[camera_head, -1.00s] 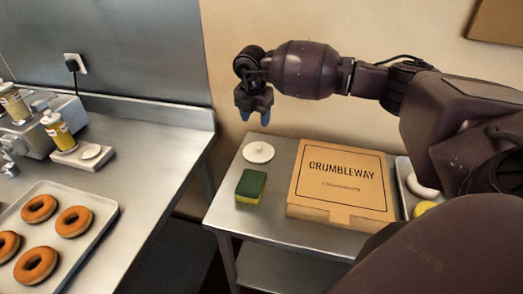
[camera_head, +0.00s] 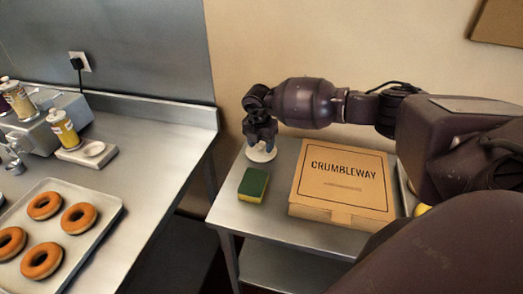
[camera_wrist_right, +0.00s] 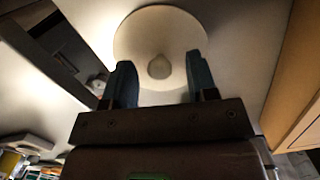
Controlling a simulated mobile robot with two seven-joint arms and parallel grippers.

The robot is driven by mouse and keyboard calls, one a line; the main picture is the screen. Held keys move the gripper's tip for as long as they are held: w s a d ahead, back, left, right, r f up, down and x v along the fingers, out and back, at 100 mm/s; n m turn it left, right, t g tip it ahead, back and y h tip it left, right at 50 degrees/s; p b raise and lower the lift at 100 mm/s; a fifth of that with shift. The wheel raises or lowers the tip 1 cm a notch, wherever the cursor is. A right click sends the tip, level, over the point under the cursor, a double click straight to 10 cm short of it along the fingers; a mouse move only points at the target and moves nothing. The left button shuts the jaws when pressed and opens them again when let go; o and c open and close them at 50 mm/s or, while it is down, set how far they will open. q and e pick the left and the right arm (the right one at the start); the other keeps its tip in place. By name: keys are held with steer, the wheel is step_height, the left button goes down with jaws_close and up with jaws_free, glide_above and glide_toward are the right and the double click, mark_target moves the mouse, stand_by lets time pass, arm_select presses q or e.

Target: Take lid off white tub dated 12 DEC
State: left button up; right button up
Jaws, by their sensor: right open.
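A round white lid (camera_head: 260,155) with a small knob shows near the back left of the steel side table. In the right wrist view the lid (camera_wrist_right: 160,25) is seen from above, its knob between my fingertips. My right gripper (camera_head: 262,143) is open and just above the lid, hiding part of it. In the wrist view its two blue fingers (camera_wrist_right: 161,78) are apart, one on each side of the knob. I cannot tell whether a tub is under the lid, and no date is readable. My left gripper is not in view.
A green and yellow sponge (camera_head: 252,186) lies in front of the lid. A cardboard CRUMBLEWAY box (camera_head: 340,182) stands to the right. On the left counter are a tray of donuts (camera_head: 100,219) and a yellow bottle (camera_head: 63,130). A gap separates the counter from the side table.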

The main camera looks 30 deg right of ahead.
steer(key=shift+f, duration=0.15)
steer(key=shift+c, duration=0.3)
jaws_close()
